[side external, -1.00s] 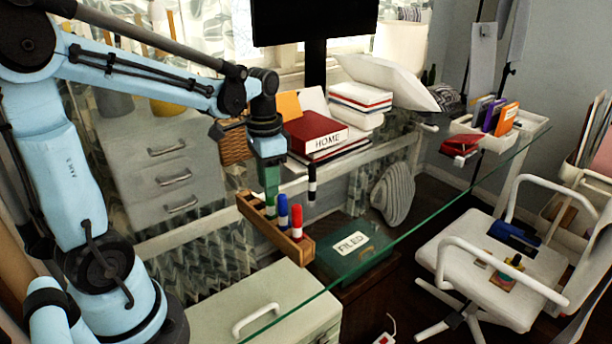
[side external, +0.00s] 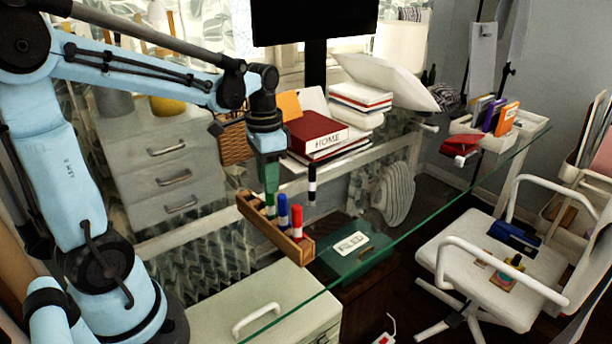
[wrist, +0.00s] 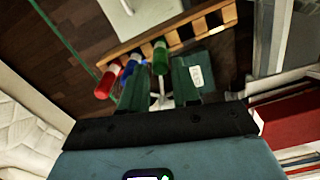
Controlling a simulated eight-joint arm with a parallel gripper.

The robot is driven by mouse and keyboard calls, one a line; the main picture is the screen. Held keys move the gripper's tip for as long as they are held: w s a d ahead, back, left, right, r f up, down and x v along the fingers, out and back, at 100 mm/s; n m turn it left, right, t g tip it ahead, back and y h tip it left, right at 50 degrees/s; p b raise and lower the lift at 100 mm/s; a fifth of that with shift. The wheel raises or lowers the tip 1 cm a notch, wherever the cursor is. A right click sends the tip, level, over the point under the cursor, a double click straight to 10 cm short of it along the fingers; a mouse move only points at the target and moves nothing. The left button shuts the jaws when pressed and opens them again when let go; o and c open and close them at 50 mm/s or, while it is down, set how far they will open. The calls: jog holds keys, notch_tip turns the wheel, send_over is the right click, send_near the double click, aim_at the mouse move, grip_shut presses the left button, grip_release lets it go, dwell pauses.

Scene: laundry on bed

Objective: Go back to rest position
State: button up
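My gripper (side external: 270,190) points down over the back end of the wooden marker tray (side external: 250,216) on the glass desk. In the wrist view its two green fingers stand apart with nothing held between them, so my gripper (wrist: 158,82) is open. A green marker (wrist: 160,57) stands in the tray just beyond the fingertips. A blue marker (side external: 283,210) and a red marker (side external: 297,222) stand upright in the tray in front of it. In the side view the green marker is partly hidden around the fingertips.
A black-and-white marker (side external: 312,183) stands on the glass behind the tray. Red books (side external: 315,133) and stacked white books (side external: 359,97) lie at the back.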

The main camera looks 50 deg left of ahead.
notch_tip(320, 180, up, 8)
jog(key=w+a, duration=1)
jog(key=w, duration=0.2)
jog(key=shift+r+m, duration=0.2)
jog(key=shift+m, duration=0.1)
